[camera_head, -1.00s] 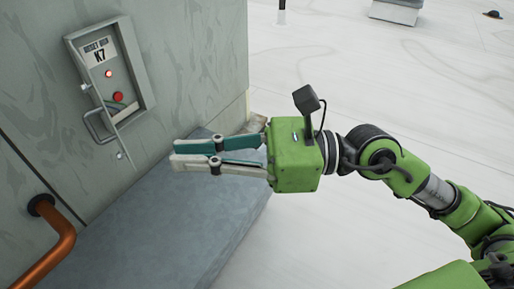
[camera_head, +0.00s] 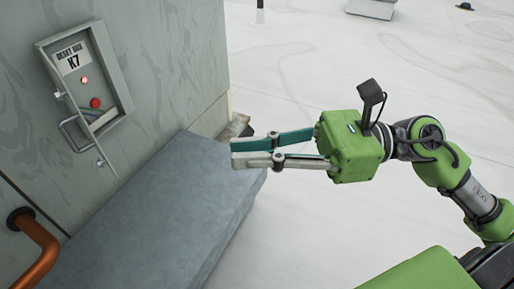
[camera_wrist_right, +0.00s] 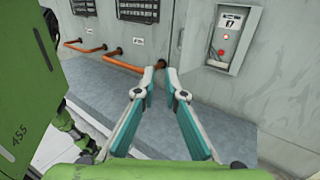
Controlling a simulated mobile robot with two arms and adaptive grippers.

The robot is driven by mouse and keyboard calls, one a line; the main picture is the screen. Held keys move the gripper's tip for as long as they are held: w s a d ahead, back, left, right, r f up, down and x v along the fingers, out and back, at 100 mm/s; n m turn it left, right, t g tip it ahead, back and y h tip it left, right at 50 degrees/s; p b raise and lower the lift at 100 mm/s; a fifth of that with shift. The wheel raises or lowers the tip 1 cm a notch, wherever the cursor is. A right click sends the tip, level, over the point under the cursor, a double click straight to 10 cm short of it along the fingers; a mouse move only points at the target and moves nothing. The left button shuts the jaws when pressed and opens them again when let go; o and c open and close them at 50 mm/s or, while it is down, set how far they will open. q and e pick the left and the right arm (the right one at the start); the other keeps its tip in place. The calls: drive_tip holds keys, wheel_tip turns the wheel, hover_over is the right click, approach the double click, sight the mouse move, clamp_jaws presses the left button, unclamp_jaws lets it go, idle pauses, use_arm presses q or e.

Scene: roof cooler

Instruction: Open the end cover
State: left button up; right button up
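The grey cooler wall carries panels with orange bar handles; one handle (camera_head: 38,250) shows at the lower left of the head view. In the right wrist view two orange handles (camera_wrist_right: 124,63) (camera_wrist_right: 86,47) stand out from the panels, below small labels. I cannot tell which panel is the end cover. My right gripper (camera_head: 232,153) is in front of the wall, above the grey ledge, apart from wall and handles. It is empty, and its fingertips (camera_wrist_right: 160,72) have a narrow gap between them. My left gripper is not in view.
A reset box (camera_head: 95,80) marked K7, with two red lights or buttons, is set in the wall; a thin metal handle (camera_head: 72,132) shows beside it. A grey ledge (camera_head: 150,220) runs along the wall's foot. Pale open floor (camera_head: 300,60) lies to the right.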

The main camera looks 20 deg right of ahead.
idle(0.4)
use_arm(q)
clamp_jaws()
